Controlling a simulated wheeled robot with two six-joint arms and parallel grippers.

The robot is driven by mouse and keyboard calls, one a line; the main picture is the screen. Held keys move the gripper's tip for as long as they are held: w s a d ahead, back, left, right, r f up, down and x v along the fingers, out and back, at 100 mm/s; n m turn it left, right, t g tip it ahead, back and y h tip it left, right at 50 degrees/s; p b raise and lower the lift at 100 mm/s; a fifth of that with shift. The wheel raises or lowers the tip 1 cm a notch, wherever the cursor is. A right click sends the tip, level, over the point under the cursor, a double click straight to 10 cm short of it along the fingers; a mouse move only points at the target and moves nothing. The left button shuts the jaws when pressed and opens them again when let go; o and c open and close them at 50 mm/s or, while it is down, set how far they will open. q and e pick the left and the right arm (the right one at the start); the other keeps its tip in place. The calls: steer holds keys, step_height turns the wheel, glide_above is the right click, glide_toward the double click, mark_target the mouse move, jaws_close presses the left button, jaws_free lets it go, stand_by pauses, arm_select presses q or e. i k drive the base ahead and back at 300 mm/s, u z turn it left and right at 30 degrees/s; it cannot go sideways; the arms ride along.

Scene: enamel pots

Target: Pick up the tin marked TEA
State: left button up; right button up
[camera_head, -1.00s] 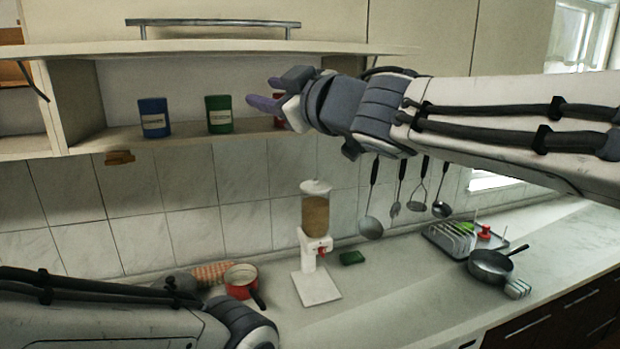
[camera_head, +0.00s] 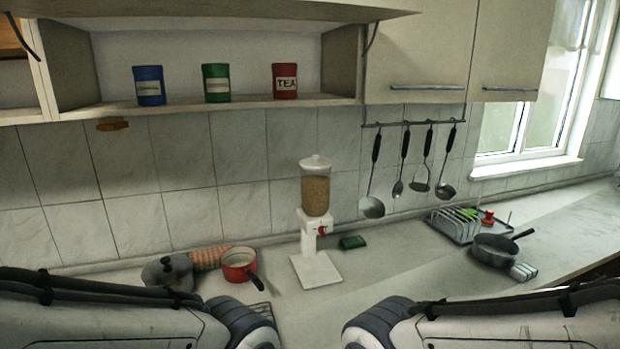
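The red tin marked TEA (camera_head: 285,82) stands upright on the open shelf, at its right part. A green tin (camera_head: 216,83) stands to its left, and a blue tin (camera_head: 149,86) farther left; their labels are too small to read. Nothing touches the TEA tin. My two arms show only as links at the bottom left and bottom right of the head view. Neither gripper is in the picture.
The open shelf (camera_head: 235,103) has a side wall right of the tins. Below stand a red pot (camera_head: 238,262), a grey pot (camera_head: 168,271), a dispenser (camera_head: 315,190), a dish rack (camera_head: 455,223) and a pan (camera_head: 493,252). Several utensils hang from a rail (camera_head: 412,123).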

mark_target(284, 83)
steer(key=k, duration=0.45)
steer(key=u, duration=0.85)
steer(key=i, duration=0.75)
steer(key=z, duration=0.75)
